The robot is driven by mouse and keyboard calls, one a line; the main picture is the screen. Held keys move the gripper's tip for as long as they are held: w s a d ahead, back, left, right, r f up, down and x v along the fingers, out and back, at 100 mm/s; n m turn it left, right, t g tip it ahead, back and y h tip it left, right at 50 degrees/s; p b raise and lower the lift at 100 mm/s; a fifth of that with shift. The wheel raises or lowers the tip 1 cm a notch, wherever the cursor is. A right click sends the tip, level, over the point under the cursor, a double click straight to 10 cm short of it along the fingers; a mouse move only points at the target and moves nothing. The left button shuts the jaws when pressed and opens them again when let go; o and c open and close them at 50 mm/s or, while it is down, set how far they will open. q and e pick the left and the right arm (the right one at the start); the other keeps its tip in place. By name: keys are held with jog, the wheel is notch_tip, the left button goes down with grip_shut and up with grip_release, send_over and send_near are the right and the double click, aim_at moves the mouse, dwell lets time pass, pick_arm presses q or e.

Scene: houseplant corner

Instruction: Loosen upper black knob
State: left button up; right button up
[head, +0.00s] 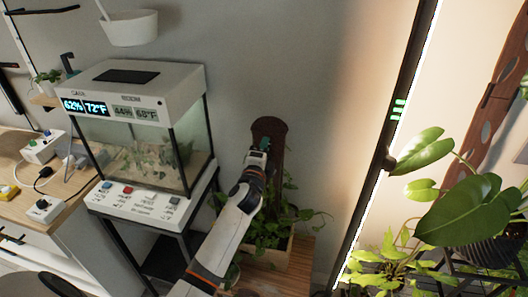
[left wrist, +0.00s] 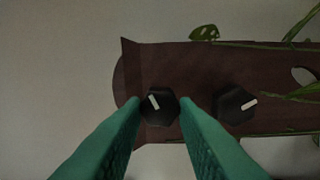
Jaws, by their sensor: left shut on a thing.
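A dark brown board (head: 269,128) stands upright against the wall behind a planter in the head view. In the left wrist view the board (left wrist: 195,75) lies sideways, its rounded top end to the left. The upper black knob (left wrist: 158,104) sits near that end, with a white pointer mark tilted slightly from upright. The lower black knob (left wrist: 236,104) is to its right, its white mark slanting right. My left gripper (head: 262,149) is at the board's upper part. Its teal fingers (left wrist: 160,108) are shut on the upper knob, one on each side. My right gripper is not in view.
A wooden planter (head: 270,247) with leafy vines stands below the board. Vine stems (left wrist: 300,92) cross the board near the lower knob. A glass terrarium (head: 145,135) stands left of my arm; a lit vertical lamp post (head: 385,150) and large-leaved plants (head: 470,215) are at the right.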

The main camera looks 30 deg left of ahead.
pick_arm(q)
jog(key=shift+d+n+g+y+b, duration=0.15)
jog(key=shift+n+y, duration=0.15)
jog(key=shift+n, duration=3.1)
jog(key=shift+n+g+y+b, duration=0.15)
jog(key=shift+n+y, duration=0.15)
jog(key=shift+n, duration=3.1)
jog(key=o, duration=1)
jog(key=shift+f, duration=0.1)
